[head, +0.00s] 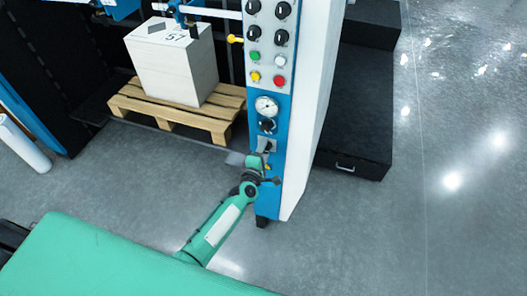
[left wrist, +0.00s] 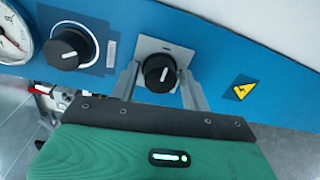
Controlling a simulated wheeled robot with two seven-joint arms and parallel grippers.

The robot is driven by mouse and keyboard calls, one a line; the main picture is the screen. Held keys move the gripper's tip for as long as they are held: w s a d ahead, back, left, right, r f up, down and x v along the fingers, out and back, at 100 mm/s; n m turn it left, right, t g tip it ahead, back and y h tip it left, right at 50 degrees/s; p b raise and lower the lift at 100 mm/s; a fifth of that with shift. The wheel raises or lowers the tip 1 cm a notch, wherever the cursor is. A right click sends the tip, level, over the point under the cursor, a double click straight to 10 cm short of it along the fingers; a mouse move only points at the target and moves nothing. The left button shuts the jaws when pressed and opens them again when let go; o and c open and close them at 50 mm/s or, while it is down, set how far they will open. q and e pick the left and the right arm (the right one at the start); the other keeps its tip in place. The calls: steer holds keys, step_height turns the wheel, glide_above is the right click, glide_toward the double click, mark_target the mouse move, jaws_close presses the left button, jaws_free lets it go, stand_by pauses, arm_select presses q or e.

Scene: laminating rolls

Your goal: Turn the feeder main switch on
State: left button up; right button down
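The feeder main switch appears to be the black rotary knob on a silver plate low on the blue panel. It shows in the left wrist view (left wrist: 159,73) and in the head view (head: 267,146), partly hidden there by my gripper. Its white mark is near upright in the wrist view, leaning slightly right. My left gripper (head: 265,158) is at the panel; in the wrist view its fingers (left wrist: 161,84) stand on either side of the knob, seemingly with small gaps. The fingers are parted, and I see no firm hold. My right gripper is not in view.
Another black knob (left wrist: 70,48) and a gauge (head: 266,107) sit beside the switch, with coloured buttons (head: 254,76) above. A yellow warning label (left wrist: 243,88) is on the other side. A paper stack (head: 175,70) on a wooden pallet (head: 165,108) stands left. Grey floor is open at right.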

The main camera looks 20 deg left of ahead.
arm_select(q)
steer(key=shift+o, duration=0.7)
steer(key=s+b, duration=0.2)
steer(key=s, duration=1.1)
steer(key=shift+s+a+r, duration=0.2)
steer(key=shift+s+r, duration=0.15)
steer(key=shift+r, duration=0.05)
